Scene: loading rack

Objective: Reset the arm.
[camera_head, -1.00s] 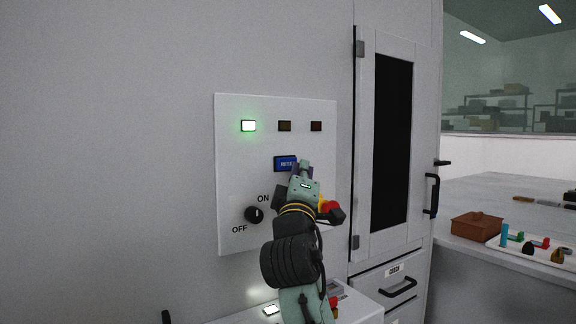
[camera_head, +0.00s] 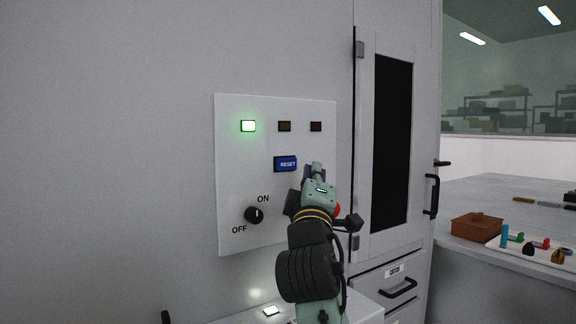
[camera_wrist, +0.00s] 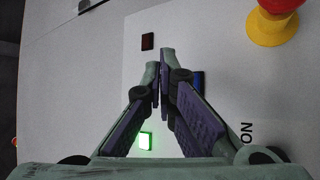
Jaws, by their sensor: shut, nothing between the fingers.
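My gripper (camera_head: 316,172) is in front of the control panel (camera_head: 235,185), just right of the blue RESET button (camera_head: 285,163). The button's label shows fully in the head view. In the wrist view my gripper (camera_wrist: 161,62) is shut and empty, its fingertips together over the panel. The blue button (camera_wrist: 198,80) is partly hidden behind a finger there. A green lamp (camera_head: 248,126) is lit at the panel's upper left. The other two lamps, amber (camera_head: 284,126) and red (camera_head: 316,126), are dark.
A black ON/OFF knob (camera_head: 254,215) is low on the panel. A red and yellow emergency stop (camera_wrist: 276,22) is beside my gripper, mostly hidden in the head view. A cabinet door (camera_head: 366,150) stands right of the panel. A brown bin (camera_head: 477,226) and tray (camera_head: 495,243) are farther right.

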